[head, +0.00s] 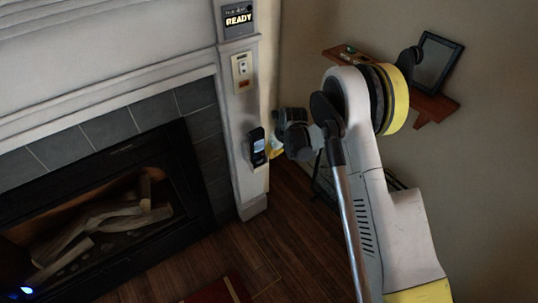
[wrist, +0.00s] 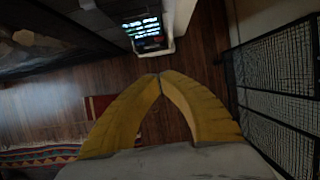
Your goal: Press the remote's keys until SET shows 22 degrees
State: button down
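The remote (head: 257,158) is a dark handset with a small lit pale-blue screen, upright on the face of the white pillar beside the fireplace in the head view. In the wrist view the remote's lit screen (wrist: 142,27) shows at the top, just left of centre, beyond the fingertips. Its text is too small and bright to read, and I cannot make out the keys. My gripper (head: 273,151) is just right of the remote in the head view. In the wrist view the yellow fingers of my gripper (wrist: 160,77) meet at their tips, with nothing between them.
A panel (head: 238,18) reading READY and a switch plate (head: 242,72) are above the remote. The fireplace (head: 95,215) is at left. A wooden shelf (head: 437,106) with a dark frame is at right. A black mesh rack (wrist: 280,90) stands right in the wrist view.

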jog(key=shift+v, duration=1)
jog(key=shift+f, duration=0.1)
